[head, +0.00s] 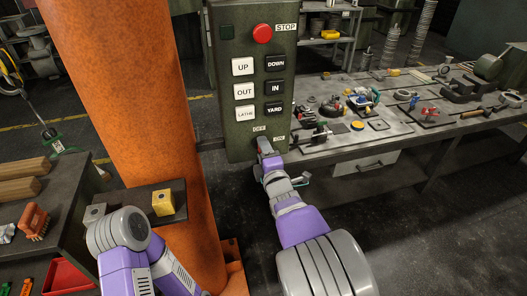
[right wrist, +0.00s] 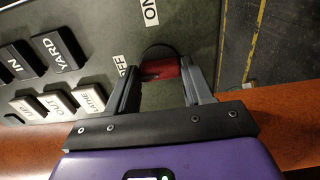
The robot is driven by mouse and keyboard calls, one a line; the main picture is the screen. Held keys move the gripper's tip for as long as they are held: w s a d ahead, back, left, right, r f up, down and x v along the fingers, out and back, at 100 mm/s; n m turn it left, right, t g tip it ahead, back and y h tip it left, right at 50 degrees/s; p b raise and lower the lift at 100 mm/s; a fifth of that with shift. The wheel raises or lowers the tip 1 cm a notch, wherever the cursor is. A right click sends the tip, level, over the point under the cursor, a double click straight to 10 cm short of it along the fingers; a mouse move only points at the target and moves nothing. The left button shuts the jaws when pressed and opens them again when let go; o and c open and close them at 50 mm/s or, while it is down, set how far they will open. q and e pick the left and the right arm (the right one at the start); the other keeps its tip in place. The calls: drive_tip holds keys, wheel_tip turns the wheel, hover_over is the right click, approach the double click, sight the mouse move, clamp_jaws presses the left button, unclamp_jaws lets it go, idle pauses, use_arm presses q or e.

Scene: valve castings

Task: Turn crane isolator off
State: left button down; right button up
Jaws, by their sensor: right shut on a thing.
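The green crane control panel (head: 222,100) hangs in front of the orange column. The isolator, a red handle on a dark round base, is low on the panel by the OFF and ON labels. In the right wrist view, the red handle (right wrist: 162,69) lies between the fingertips of my right gripper (right wrist: 160,75), which is shut on it. The OFF label (right wrist: 122,66) is beside it and the ON label (right wrist: 150,12) farther up. In the head view, my right gripper (head: 265,147) covers most of the isolator. My left gripper is not in view; only its arm shows.
The panel also carries a red STOP button (head: 262,33) and several white and black push buttons. A workbench (head: 345,150) with tools and fittings stands to the right. A yellow block (head: 163,203) sits on a small dark ledge at left. The orange column (head: 125,110) is close by.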

idle(0.4)
drive_tip(key=o, duration=1)
drive_tip(key=shift+o, duration=0.2)
drive_tip(key=p+v, duration=0.1)
drive_tip(key=v, duration=0.6)
drive_tip(key=shift+s, duration=0.25)
drive_tip(key=shift+d, duration=0.1)
